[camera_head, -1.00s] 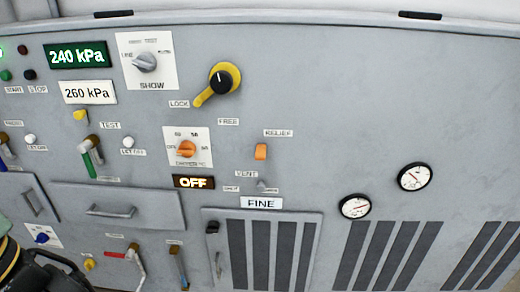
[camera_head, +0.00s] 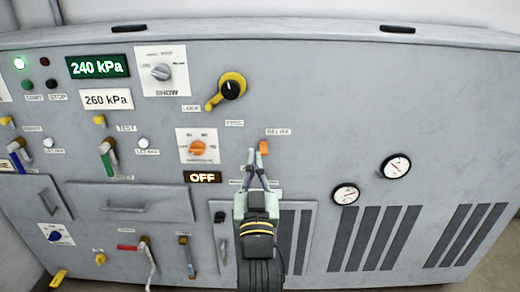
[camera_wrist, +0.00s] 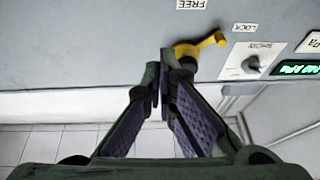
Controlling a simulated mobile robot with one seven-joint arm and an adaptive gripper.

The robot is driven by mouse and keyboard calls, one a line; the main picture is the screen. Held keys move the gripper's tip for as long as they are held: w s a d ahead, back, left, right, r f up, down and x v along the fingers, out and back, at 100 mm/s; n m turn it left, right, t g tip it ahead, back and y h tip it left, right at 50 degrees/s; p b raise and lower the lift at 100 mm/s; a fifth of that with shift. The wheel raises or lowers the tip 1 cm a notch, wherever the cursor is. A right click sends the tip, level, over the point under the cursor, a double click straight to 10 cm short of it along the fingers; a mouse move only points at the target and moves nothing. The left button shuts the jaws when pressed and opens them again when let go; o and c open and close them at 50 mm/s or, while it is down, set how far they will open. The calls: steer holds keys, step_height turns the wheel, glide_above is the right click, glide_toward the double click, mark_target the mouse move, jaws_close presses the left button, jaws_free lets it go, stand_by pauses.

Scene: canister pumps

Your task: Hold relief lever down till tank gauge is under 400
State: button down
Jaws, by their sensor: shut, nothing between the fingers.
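The orange relief lever (camera_head: 264,147) sits under the RELIEF label (camera_head: 278,132) on the grey panel in the head view. My gripper (camera_head: 252,153) is shut and empty, its fingertips just left of the lever; I cannot tell whether they touch it. In the wrist view my closed fingertips (camera_wrist: 163,65) show in front of the panel, and the relief lever is not seen there. Two round dials, a lower one (camera_head: 346,193) and an upper one (camera_head: 396,166), are at the right; their numbers are too small to read and I cannot tell which is the tank gauge.
A green display (camera_head: 97,66) reads 240 kPa above a white plate (camera_head: 106,99) reading 260 kPa. The yellow lock handle (camera_head: 230,87) is above the relief lever. An orange knob (camera_head: 197,147) and an OFF display (camera_head: 202,177) are to its left.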

steer(key=shift+d+f+m+g+h, duration=0.15)
steer(key=shift+d+f+h, duration=0.15)
steer(key=shift+d+f, duration=0.25)
steer(key=shift+d+f+m+g+h, duration=0.15)
steer(key=shift+d+f+h, duration=0.15)
steer(key=shift+d, duration=0.35)
steer(key=shift+w, duration=0.1)
step_height(320, 180, up, 4)
steer(key=p, duration=0.3)
glide_above(265, 150)
steer(key=s, duration=0.4)
steer(key=f, duration=0.1)
steer(key=w+f, duration=0.1)
steer(key=f, duration=0.1)
steer(key=shift+f, duration=0.8)
steer(key=shift+f, duration=0.1)
